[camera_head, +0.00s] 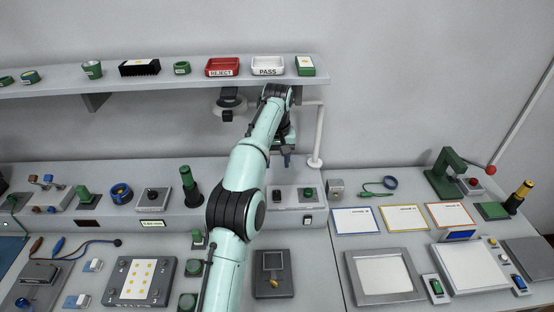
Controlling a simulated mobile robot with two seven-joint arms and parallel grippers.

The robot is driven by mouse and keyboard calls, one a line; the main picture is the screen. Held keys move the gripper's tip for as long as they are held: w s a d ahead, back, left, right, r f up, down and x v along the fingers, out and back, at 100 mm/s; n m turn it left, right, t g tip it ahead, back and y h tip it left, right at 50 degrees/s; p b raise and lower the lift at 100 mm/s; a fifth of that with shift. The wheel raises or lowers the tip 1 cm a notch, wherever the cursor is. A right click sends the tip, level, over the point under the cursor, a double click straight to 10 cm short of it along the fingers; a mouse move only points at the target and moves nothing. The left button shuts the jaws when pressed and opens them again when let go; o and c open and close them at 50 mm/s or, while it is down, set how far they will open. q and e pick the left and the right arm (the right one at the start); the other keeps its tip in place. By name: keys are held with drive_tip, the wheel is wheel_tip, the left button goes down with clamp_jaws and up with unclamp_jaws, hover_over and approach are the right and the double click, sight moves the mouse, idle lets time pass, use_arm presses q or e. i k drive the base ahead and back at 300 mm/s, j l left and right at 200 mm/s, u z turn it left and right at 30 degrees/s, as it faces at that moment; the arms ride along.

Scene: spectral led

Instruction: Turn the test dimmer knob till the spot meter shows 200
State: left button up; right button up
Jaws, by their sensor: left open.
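My left arm reaches up from the bottom centre, and my left gripper (287,158) points down above the rear console, open and empty. Below and right of it, apart from it, a small dark box with a round green-and-black knob (307,193) sits on the console ledge. A larger dark round knob (152,194) stands on a grey box further left. Below that is a small lit display (152,223), its reading too small to make out. I cannot tell from labels which knob is the test dimmer or which display is the spot meter. My right gripper is not in view.
A shelf (200,83) with a red REJECT tray (222,67) and a white PASS tray (267,66) runs above. A white post (317,140) stands just right of the gripper. A green tube (190,185) stands left of my arm. Panels and devices crowd the bench.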

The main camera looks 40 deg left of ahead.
sight(307, 193)
drive_tip(key=k+l, duration=0.55)
drive_tip(key=l, duration=0.15)
drive_tip(key=k+l, duration=0.6)
drive_tip(key=l, duration=0.15)
